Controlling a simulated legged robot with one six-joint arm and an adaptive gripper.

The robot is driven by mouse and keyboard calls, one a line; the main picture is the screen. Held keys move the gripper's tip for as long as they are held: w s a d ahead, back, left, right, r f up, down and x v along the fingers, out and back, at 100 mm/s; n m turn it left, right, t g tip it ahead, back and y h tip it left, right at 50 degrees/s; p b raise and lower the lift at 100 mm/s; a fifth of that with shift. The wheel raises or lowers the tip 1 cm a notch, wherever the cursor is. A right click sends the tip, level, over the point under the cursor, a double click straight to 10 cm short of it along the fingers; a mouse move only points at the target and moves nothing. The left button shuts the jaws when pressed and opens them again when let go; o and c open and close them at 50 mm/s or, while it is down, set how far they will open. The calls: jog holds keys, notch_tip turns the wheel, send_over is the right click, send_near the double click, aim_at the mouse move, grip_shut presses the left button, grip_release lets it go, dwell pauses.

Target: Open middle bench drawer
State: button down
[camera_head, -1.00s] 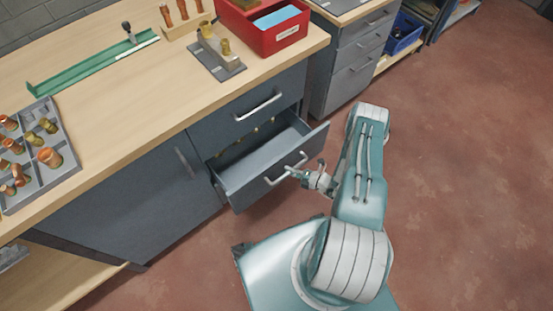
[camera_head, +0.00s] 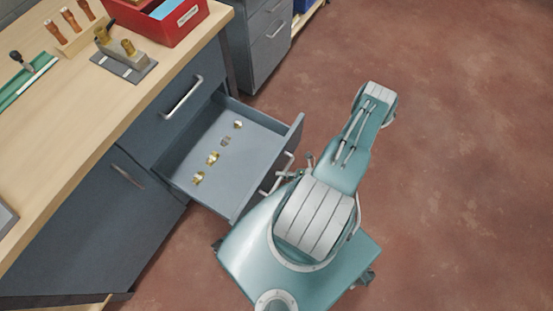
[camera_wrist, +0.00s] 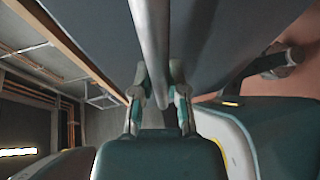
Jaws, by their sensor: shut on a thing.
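The middle bench drawer (camera_head: 240,160) is grey and stands well out from the bench in the head view, with several small brass fittings (camera_head: 213,158) lying in it. Its silver bar handle (camera_head: 280,174) is on the front panel. My gripper (camera_head: 295,173) is at that handle, partly hidden behind my arm. In the wrist view the handle bar (camera_wrist: 152,50) runs between the two fingers of my gripper (camera_wrist: 158,92), which are shut on it.
The drawer above, with its own handle (camera_head: 183,97), is shut. The wooden bench top (camera_head: 80,130) holds a red bin (camera_head: 160,22), a grey plate with brass parts (camera_head: 124,66) and several wooden-handled tools (camera_head: 70,20). Red-brown floor (camera_head: 460,180) is clear to the right.

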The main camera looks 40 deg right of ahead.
jog(key=shift+s+f, duration=0.1)
jog(key=shift+s, duration=0.05)
jog(key=c, duration=0.6)
grip_release()
jog(key=shift+c, duration=0.2)
jog(key=shift+d, duration=0.1)
jog(key=v, duration=1.2)
